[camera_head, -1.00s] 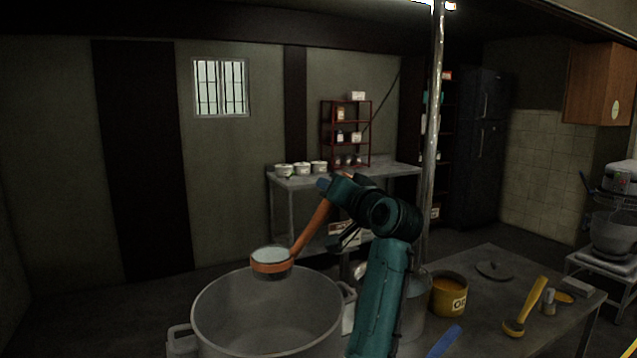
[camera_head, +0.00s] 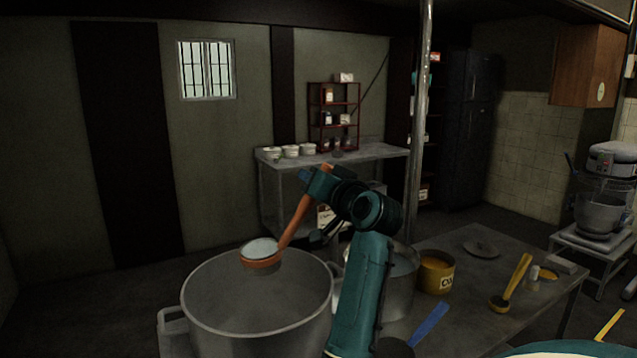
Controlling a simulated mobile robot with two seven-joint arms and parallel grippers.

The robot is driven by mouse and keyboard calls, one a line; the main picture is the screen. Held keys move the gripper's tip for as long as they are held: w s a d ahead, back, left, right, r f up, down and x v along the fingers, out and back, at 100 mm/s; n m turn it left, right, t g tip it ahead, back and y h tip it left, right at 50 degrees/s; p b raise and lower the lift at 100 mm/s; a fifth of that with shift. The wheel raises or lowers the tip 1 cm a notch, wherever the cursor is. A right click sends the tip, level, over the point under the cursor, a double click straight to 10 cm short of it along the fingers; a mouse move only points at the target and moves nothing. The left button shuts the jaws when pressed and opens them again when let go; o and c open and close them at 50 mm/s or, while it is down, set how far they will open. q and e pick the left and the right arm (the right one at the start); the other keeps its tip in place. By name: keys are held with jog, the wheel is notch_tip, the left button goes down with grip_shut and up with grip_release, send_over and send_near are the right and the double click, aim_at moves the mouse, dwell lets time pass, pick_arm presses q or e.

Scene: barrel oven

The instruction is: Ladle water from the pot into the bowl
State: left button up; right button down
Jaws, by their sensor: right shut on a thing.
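A large grey pot (camera_head: 205,312) stands at the lower middle, its inside partly visible. An orange-brown ladle (camera_head: 297,220) is held by my right gripper (camera_head: 318,186), which is shut on the upper end of its handle. The ladle's cup (camera_head: 262,254) hangs level over the far part of the pot's opening and looks filled with pale water. Several small white bowls (camera_head: 291,151) stand on the back table; I cannot tell which bowl the task names. My left gripper is not in view.
A metal table (camera_head: 478,257) at right carries a yellow can (camera_head: 436,273), a yellow ladle (camera_head: 511,283) and a dark lid (camera_head: 481,249). A metal post (camera_head: 419,130) rises behind my right arm. A mixer (camera_head: 603,205) stands far right.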

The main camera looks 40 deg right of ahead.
jog(key=w+a+r+n+t+b, duration=0.15)
jog(key=a+r+n, duration=0.35)
jog(key=a+n, duration=0.65)
pick_arm(q)
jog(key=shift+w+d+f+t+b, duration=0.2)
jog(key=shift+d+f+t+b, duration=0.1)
jog(key=shift+b, duration=0.3)
pick_arm(e)
jog(key=w+a+f+n+y, duration=0.1)
jog(key=a+f+n, duration=0.3)
jog(key=a, duration=0.3)
jog(key=w+a+f+n, duration=0.1)
jog(key=a+f+n, duration=0.4)
jog(key=a, duration=0.1)
jog(key=shift+w+a+f+y, duration=0.3)
jog(key=shift+a+f+y, duration=0.05)
jog(key=shift+a+y, duration=0.05)
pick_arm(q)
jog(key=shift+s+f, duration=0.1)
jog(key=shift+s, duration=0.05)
pick_arm(e)
jog(key=shift+n, duration=0.25)
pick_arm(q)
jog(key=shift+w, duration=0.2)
